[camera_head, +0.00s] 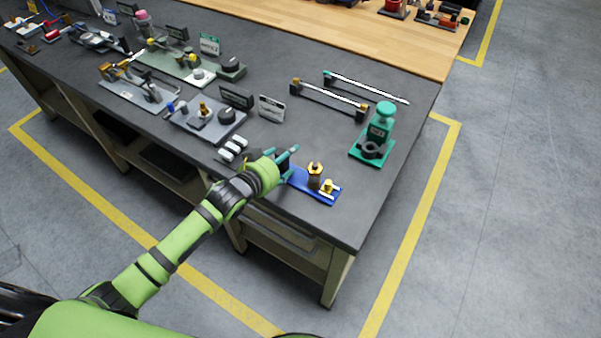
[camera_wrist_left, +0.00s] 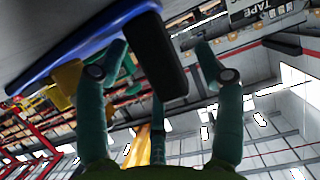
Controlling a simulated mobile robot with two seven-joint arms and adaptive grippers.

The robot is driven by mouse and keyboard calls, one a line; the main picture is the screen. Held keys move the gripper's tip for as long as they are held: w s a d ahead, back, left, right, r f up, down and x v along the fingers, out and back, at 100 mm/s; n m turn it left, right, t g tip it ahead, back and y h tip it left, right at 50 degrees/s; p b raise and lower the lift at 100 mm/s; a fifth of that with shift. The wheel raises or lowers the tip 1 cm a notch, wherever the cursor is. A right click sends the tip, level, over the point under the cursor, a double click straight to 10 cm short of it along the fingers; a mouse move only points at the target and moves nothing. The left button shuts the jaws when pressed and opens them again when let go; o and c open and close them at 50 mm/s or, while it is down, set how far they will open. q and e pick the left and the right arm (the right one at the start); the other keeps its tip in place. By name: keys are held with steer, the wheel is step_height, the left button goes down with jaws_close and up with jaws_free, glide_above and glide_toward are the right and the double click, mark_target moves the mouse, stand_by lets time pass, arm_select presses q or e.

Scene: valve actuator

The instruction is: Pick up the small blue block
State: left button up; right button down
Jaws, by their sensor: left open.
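My left gripper (camera_head: 288,163) has teal fingers and is over the near edge of the dark table, at the left end of a blue plate (camera_head: 322,193) with brass fittings. In the left wrist view the gripper (camera_wrist_left: 160,70) is open, fingers on either side of a black block-like part (camera_wrist_left: 158,55); I cannot tell if they touch it. The blue plate (camera_wrist_left: 70,55) and a brass fitting (camera_wrist_left: 67,84) show beside it. A very small blue piece (camera_head: 171,107) stands left of a grey plate in the head view. Which piece is the small blue block is unclear.
A green fixture (camera_head: 376,135) stands right of the gripper. A grey plate with a black knob (camera_head: 226,116), several white-topped pieces (camera_head: 233,149) and small signs (camera_head: 271,108) are to the left. The dark table's right front corner (camera_head: 352,235) is bare.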

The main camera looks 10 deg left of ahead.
arm_select(q)
jaws_close()
steer(key=shift+r, duration=0.1)
